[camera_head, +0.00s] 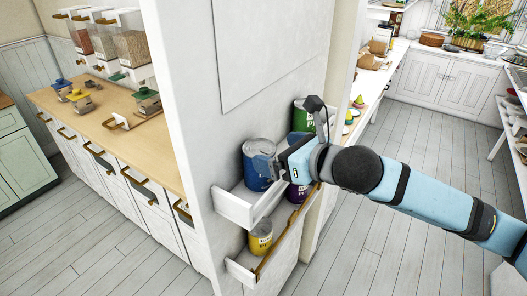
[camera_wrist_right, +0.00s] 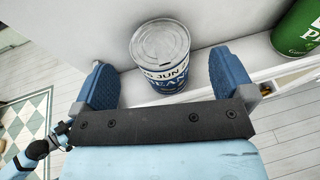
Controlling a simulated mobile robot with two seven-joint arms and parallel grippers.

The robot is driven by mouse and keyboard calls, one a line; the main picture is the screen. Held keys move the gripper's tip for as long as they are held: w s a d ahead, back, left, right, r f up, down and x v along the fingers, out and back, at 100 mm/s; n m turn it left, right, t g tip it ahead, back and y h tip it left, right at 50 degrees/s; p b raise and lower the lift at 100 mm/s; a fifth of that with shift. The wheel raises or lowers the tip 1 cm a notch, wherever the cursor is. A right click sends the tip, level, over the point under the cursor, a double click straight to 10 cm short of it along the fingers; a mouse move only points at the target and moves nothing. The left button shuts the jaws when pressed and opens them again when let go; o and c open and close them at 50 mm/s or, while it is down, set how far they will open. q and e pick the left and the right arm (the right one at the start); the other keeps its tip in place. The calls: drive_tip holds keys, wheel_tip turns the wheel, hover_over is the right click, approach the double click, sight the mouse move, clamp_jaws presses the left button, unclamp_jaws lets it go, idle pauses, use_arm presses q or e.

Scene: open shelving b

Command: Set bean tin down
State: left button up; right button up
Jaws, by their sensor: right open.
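The bean tin (camera_head: 257,165) is blue with a pale lid and stands upright at the near end of the upper wall shelf (camera_head: 233,208). In the right wrist view the tin (camera_wrist_right: 161,52) shows its grey lid and a label with bean lettering. My right gripper (camera_head: 277,165) is beside it in the head view and hides part of its right side. In the wrist view the blue finger pads of my right gripper (camera_wrist_right: 163,83) are spread wide, one on each side of the tin, with gaps visible.
A lower shelf (camera_head: 240,271) holds a yellow tin (camera_head: 260,239) and a purple tin. A wooden counter (camera_head: 120,121) is at left; the floor (camera_head: 370,250) is clear.

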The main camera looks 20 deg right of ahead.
drive_tip(key=v, duration=0.6)
drive_tip(key=shift+a+b, duration=0.1)
drive_tip(key=shift+b, duration=0.3)
drive_tip(key=shift+w+f, duration=0.1)
drive_tip(key=s+f+m+g+h, duration=0.1)
drive_tip(key=s+f+m+h, duration=0.15)
drive_tip(key=f+m, duration=0.6)
drive_tip(key=s+f+m+g+h, duration=0.1)
drive_tip(key=s+f+m+g, duration=0.15)
drive_tip(key=f+m, duration=0.65)
drive_tip(key=s+d+f+m+g+h, duration=0.25)
drive_tip(key=s+f+m, duration=0.45)
drive_tip(key=m, duration=0.4)
drive_tip(key=s+d+f+m+g+h, duration=0.1)
drive_tip(key=s+d+f+m+g, duration=0.2)
drive_tip(key=s+m, duration=0.7)
drive_tip(key=w+a+f+t+y, duration=0.1)
drive_tip(key=w+a+f+t, duration=0.2)
drive_tip(key=f, duration=0.4)
drive_tip(key=w+a+f+t+y, duration=0.2)
drive_tip(key=w+a+f+t, duration=0.2)
drive_tip(key=f, duration=0.4)
